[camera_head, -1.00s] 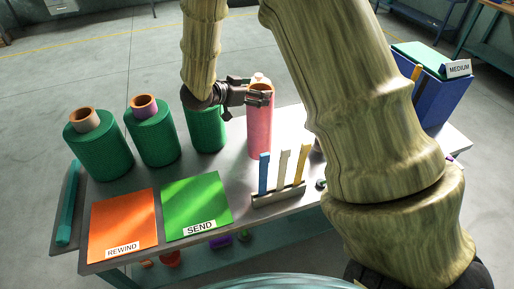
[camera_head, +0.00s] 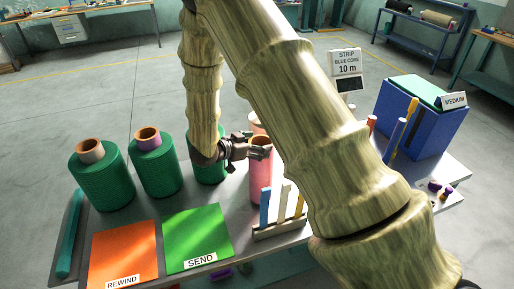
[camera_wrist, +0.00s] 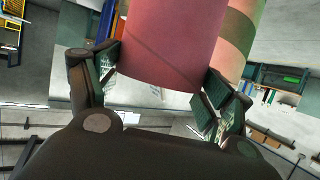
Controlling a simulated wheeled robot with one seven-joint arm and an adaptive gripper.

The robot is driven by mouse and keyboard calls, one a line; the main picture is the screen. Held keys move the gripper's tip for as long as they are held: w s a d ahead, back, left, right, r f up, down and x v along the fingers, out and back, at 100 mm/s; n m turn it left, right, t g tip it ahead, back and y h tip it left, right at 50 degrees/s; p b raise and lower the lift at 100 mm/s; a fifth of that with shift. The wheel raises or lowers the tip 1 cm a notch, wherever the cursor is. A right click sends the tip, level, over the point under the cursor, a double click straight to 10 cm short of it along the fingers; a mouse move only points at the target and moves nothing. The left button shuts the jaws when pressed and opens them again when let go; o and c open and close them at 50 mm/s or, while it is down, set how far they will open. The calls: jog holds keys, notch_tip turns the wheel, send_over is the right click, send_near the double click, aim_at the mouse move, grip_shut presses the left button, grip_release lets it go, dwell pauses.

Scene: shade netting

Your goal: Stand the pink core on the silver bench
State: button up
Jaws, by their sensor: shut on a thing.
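The pink core (camera_head: 261,180) is an upright pink tube with an orange-brown inside at its top, over the silver bench (camera_head: 236,206). My gripper (camera_head: 260,151) is shut on it near its upper end. In the wrist view, the pink core (camera_wrist: 172,42) fills the space between both finger pads. I cannot tell whether its lower end touches the bench, because the strip holder partly blocks the view. A second roll (camera_head: 257,122) stands just behind it; in the wrist view it shows pink and green bands (camera_wrist: 241,38).
Green rolls (camera_head: 102,180) (camera_head: 156,165) (camera_head: 207,160) stand left of the core. Orange REWIND (camera_head: 122,255) and green SEND (camera_head: 197,236) mats lie in front. A holder (camera_head: 280,231) with upright strips is close at front right. A blue MEDIUM bin (camera_head: 418,122) is at right.

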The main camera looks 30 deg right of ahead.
jog(key=shift+f, duration=1.05)
jog(key=o, duration=1.9)
jog(key=b+v, duration=0.3)
jog(key=v, duration=0.9)
